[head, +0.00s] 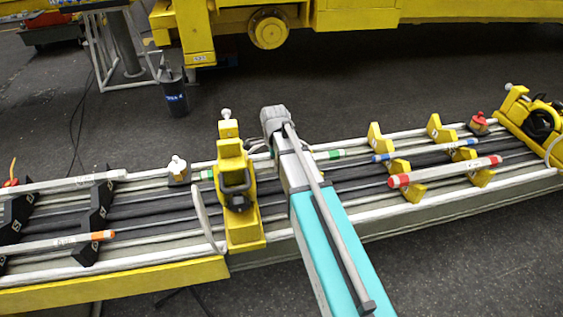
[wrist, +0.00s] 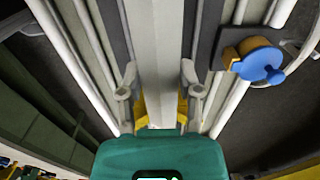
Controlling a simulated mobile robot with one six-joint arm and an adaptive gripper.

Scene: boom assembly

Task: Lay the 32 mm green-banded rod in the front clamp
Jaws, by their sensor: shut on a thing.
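The green-banded rod (head: 331,154) is pale with green bands near both ends. It lies roughly level along the far side of the long bench, and its left green end (head: 207,174) shows just left of the yellow clamp (head: 239,205). The clamp and my arm hide its middle, so I cannot tell whether it rests in the clamp. My gripper (wrist: 157,88) is shut on the rod just right of that clamp. In the wrist view a pale bar runs between the fingers, but no green band shows there. The fingertips are hidden in the head view.
Red-banded (head: 445,172) and blue-banded (head: 425,150) rods lie on yellow rests at right. An orange-ended rod (head: 62,242) lies on black rests at left. White-knobbed (head: 178,170) and red-knobbed (head: 478,123) fixtures stand along the far edge. Another yellow fixture (head: 525,115) stands far right.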

